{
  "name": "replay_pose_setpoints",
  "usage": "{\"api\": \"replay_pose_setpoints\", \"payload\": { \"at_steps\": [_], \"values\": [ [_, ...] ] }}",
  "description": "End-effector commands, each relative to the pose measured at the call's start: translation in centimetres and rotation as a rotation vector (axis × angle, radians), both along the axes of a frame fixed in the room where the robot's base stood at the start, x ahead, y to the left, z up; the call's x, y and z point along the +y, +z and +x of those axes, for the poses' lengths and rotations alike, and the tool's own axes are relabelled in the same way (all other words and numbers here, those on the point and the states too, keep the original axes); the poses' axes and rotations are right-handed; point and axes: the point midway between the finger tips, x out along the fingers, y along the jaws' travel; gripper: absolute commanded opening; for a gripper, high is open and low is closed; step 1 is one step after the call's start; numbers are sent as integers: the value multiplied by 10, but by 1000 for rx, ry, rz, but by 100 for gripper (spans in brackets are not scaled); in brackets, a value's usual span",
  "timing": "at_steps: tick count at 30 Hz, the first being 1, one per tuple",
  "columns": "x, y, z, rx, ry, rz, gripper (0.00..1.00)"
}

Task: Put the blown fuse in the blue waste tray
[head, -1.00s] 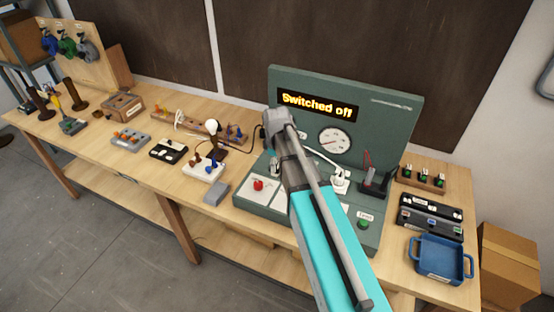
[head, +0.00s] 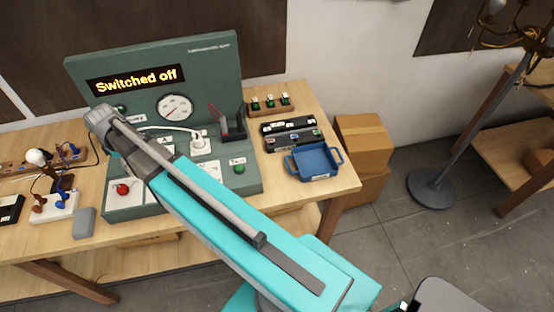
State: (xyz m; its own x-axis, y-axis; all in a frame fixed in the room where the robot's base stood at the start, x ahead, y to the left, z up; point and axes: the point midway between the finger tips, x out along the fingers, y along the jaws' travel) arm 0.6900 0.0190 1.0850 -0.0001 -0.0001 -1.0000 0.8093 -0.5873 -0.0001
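The blue waste tray (head: 338,174) sits at the right end of the workbench, near its front edge, with a white label on its front. It looks empty. I cannot pick out the blown fuse in this view. Several small green and white pieces stand in a wooden rack (head: 286,109) behind the tray. My arm reaches from the lower right to the upper left, across the front of the green test panel. Its grey far end is over the panel's left side. My gripper's fingers do not show.
The green panel (head: 215,70) reads "Switched off". A black holder with a red lever (head: 232,126) and a white plug (head: 201,144) are on its base. Black labelled trays (head: 290,146) lie behind the blue tray. Cardboard boxes (head: 362,140) and a floor lamp (head: 432,187) stand to the right.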

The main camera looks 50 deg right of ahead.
Motion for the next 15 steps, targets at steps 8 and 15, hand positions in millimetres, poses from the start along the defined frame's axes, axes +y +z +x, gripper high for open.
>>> {"api": "replay_pose_setpoints", "payload": {
  "at_steps": [8, 15],
  "values": [
    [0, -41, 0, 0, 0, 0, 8],
    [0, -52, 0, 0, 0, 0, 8]
  ]
}}
